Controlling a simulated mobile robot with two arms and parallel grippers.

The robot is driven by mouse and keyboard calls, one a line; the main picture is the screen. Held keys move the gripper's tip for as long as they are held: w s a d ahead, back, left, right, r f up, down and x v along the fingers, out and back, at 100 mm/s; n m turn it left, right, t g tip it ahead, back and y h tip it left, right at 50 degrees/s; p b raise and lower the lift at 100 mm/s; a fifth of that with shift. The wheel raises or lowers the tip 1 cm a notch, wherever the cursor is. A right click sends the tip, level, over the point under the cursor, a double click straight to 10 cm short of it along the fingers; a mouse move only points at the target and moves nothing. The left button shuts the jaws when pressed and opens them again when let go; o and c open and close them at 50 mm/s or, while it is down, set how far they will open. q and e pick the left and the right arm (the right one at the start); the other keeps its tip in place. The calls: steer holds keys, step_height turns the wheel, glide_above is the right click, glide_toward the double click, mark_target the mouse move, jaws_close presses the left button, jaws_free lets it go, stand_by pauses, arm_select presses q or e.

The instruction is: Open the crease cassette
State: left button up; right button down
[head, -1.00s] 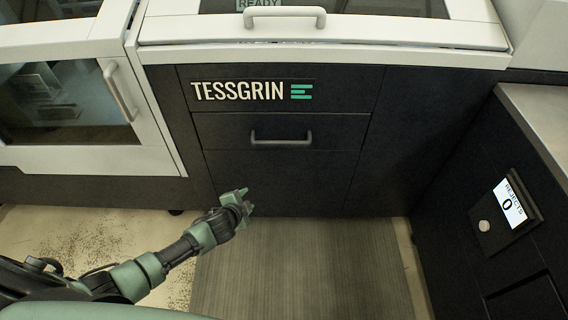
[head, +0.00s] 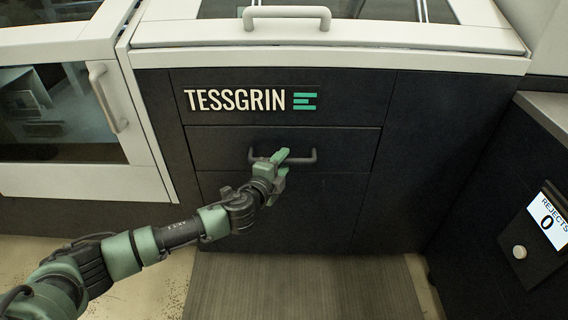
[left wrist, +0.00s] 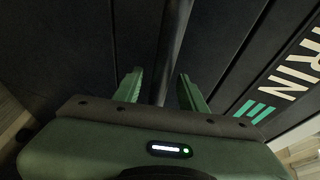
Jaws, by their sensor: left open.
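The crease cassette looks to be the dark drawer front (head: 348,142) below the TESSGRIN lettering in the head view. It sits flush with the panels around it, so it looks closed. Its grey bar handle (head: 312,157) runs across the middle, partly hidden by my left gripper (head: 281,158). In the left wrist view the handle (left wrist: 173,45) runs between the two green fingers of my open left gripper (left wrist: 160,88), with a gap on each side. I cannot tell whether either finger touches it. My right gripper is not in view.
A white lid edge with a grey handle (head: 287,13) lies above the dark front. A white door with a window and handle (head: 108,97) stands at the left. A dark unit with a rejects display (head: 547,221) stands at the right. Floor matting (head: 300,288) lies below.

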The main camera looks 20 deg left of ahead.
arm_select(q)
steer(key=shift+w+d+f, duration=0.1)
steer(key=shift+w, duration=0.45)
steer(key=shift+c, duration=0.2)
jaws_close()
steer(key=shift+f, duration=0.1)
stand_by(0.8)
